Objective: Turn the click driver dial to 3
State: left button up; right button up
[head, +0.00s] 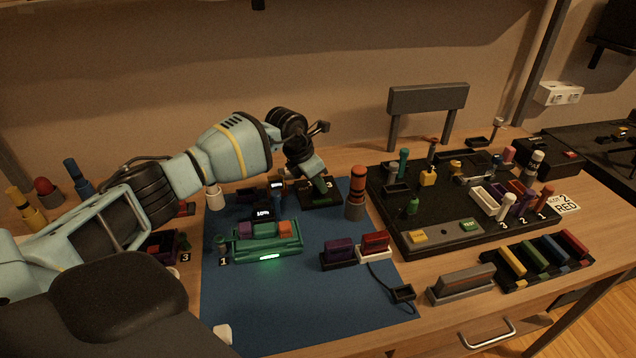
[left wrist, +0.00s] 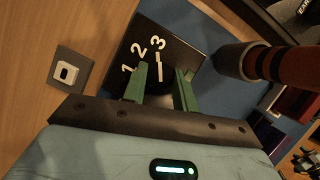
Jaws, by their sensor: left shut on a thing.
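The click driver dial sits on a black plate (head: 312,203) at the back of the blue mat. In the left wrist view the plate (left wrist: 190,52) carries white numbers 1, 2 and 3, and a white pointer line (left wrist: 159,68) on the dial is directed at the 3. My left gripper (head: 318,186) is over the plate, shut on the dial. Its green fingers (left wrist: 161,80) stand on both sides of the dial in the left wrist view. Most of the dial is hidden by the fingers and the gripper body. My right gripper is not in view.
An orange and black driver (head: 357,190) stands upright just right of the plate. A green tray (head: 268,248) lies in front on the blue mat (head: 240,325). A black board (head: 440,238) with several pegs fills the right. The mat's front is mostly clear.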

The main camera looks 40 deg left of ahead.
pick_arm(q)
jog(key=shift+m, duration=0.3)
jog(key=o, duration=1)
jog(key=shift+v, duration=3.95)
